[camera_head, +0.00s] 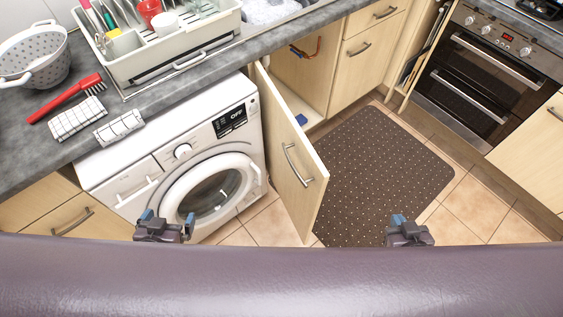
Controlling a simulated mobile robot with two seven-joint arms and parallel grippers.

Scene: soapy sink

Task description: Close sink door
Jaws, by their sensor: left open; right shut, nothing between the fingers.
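The sink door (295,165) is a light wood cabinet door with a curved metal handle (298,165). It stands wide open, swung out beside the washing machine, and the sink cabinet (300,75) behind it shows its inside. My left gripper (166,222) is open, low in front of the washing machine, left of the door and apart from it. My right gripper (399,225) is shut and empty above the floor mat, right of the door and apart from it.
The washing machine (125,170) stands left of the door. A dark dotted mat (385,175) covers the floor to its right. The oven (480,75) is at the far right. The grey worktop (35,135) holds a dish rack (160,65), a colander (45,65) and a red brush (70,95).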

